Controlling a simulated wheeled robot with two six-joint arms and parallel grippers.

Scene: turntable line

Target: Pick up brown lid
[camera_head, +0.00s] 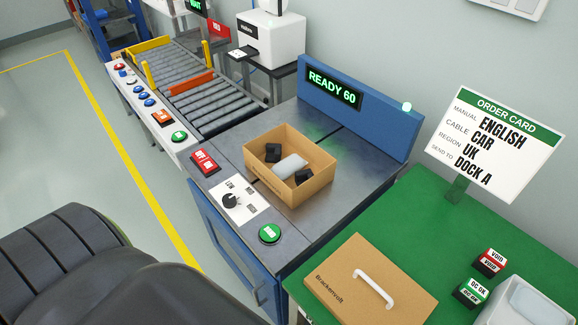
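The brown lid (345,287) lies flat on the green table (440,215) at the lower right. It has a white arched handle (374,287) on top and the word "Brackenvolt" printed along its left edge. An open brown box (306,190) stands on the grey metal station left of and behind the lid. Inside it are a light grey item (291,165) and dark items, one of them at the left (272,152). Neither of my grippers is in view.
An order card (492,140) stands upright behind the lid. Red and green stamps (470,292) and a pale bin (525,305) sit to its right. A blue "READY 60" display panel (385,117) backs the station. A roller conveyor (215,97) lies farther back.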

